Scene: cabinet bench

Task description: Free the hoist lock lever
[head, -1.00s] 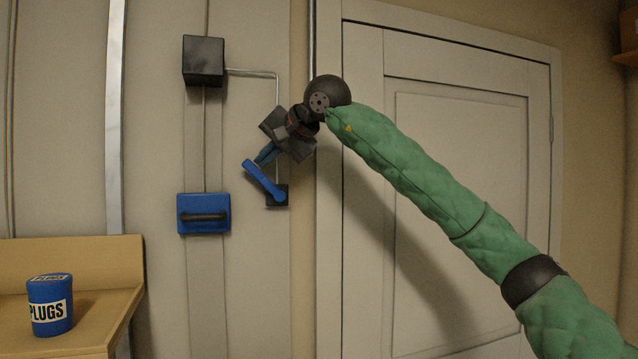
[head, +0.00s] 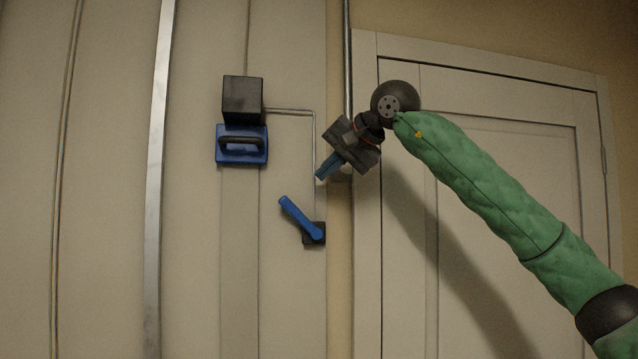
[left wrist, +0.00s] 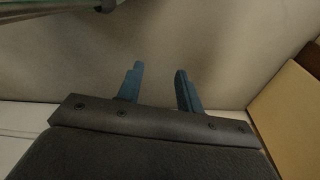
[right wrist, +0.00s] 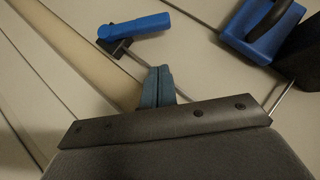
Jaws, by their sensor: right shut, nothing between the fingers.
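The lock lever, a blue bar (head: 298,214), sits on a small black base (head: 314,234) on the wall and slants up to the left. It also shows in the right wrist view (right wrist: 145,26). My right gripper (head: 321,175) is shut and empty, above and right of the lever, apart from it. A blue block with a dark handle, seemingly the hoist block (head: 225,157), sits directly under a black box (head: 243,97). My left gripper (left wrist: 157,80) is open in the left wrist view, with nothing between its fingers.
A thin pipe (head: 290,111) runs from the black box and down to the lever base. A white panelled door (head: 500,190) stands right, behind my right arm. A metal strip (head: 157,190) runs down the wall at left. The wall below the lever is clear.

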